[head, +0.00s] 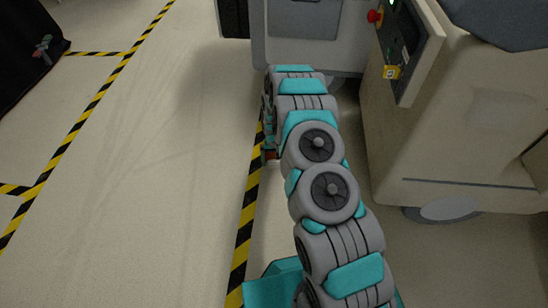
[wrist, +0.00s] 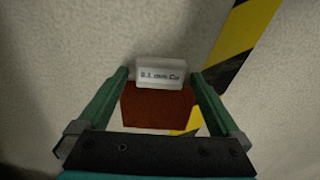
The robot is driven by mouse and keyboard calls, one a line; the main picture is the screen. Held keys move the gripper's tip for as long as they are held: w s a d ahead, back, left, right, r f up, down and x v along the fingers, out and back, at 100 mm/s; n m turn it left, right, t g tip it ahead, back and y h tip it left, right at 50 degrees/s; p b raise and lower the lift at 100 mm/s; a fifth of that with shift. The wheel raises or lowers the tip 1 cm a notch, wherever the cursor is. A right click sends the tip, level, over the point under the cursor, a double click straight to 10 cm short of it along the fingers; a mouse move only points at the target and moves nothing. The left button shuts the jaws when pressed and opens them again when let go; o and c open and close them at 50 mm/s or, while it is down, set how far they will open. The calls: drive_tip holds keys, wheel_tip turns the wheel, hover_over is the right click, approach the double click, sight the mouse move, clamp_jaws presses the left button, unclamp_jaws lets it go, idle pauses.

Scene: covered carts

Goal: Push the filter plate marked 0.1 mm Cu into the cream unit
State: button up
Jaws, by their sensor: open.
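The filter plate shows in the wrist view as a brown-red plate (wrist: 158,108) with a pale tab (wrist: 160,73) that reads 0.1 mm Cu. It sits between the two green fingers of my gripper (wrist: 160,76), which is open around it. I cannot tell whether the fingers touch it. In the head view my arm mostly hides the gripper; a small reddish bit (head: 271,155) shows beside the far end of the arm. The cream unit (head: 455,135) stands at the right in the head view, with a tilted control panel (head: 410,45). No slot is clearly visible on it.
A pale grey unit (head: 310,45) stands at the back. A red knob (head: 375,16) and a yellow tag (head: 391,72) are by the panel. A dark covered shape (head: 25,45) is at far left. Open floor with yellow-black tape (head: 100,95) lies left of my arm.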

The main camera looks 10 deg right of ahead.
drive_tip(key=shift+c, duration=0.4)
drive_tip(key=shift+r, duration=0.1)
drive_tip(key=c, duration=1.4)
